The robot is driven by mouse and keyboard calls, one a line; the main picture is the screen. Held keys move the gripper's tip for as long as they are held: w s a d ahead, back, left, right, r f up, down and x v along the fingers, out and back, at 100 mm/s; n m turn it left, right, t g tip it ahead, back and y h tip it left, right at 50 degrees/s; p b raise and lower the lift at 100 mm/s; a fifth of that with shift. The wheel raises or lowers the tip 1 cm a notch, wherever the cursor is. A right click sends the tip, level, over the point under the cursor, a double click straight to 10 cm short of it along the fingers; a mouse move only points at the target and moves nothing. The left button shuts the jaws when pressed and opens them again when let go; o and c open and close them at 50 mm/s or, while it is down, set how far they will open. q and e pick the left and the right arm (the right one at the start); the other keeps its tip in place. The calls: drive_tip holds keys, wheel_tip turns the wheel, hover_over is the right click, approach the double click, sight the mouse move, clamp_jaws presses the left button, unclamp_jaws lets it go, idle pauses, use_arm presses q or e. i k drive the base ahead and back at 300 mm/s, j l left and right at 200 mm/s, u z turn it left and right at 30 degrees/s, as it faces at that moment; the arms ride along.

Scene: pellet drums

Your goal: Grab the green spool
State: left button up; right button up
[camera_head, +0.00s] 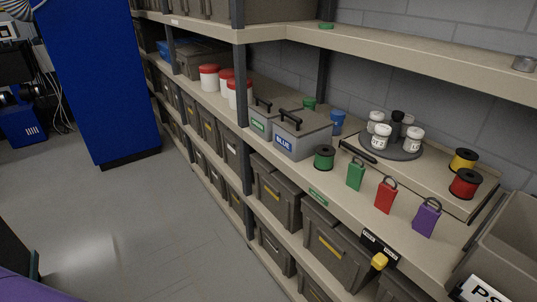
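The green spool (324,158), with dark end flanges, stands upright on the middle shelf near its front edge. It is just right of the grey box labelled BLUE (302,135) and left of the green padlock-shaped tag (356,176). It looks unobstructed from this side. A smaller green object (309,103) sits farther back behind the boxes; I cannot tell what it is. Neither of my grippers is in view.
A red tag (385,196) and purple tag (427,217) stand along the shelf edge. Behind are a round tray of jars (382,149), a yellow spool (463,160) and a red spool (465,183). An upper shelf (420,52) overhangs. Floor (150,215) before the shelving is clear.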

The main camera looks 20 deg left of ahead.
sight(324, 153)
drive_tip(key=u, duration=0.2)
drive_tip(key=i+j+z, duration=0.5)
drive_tip(key=z, duration=0.2)
drive_tip(key=i+j+z, duration=0.15)
drive_tip(key=j+z, duration=0.2)
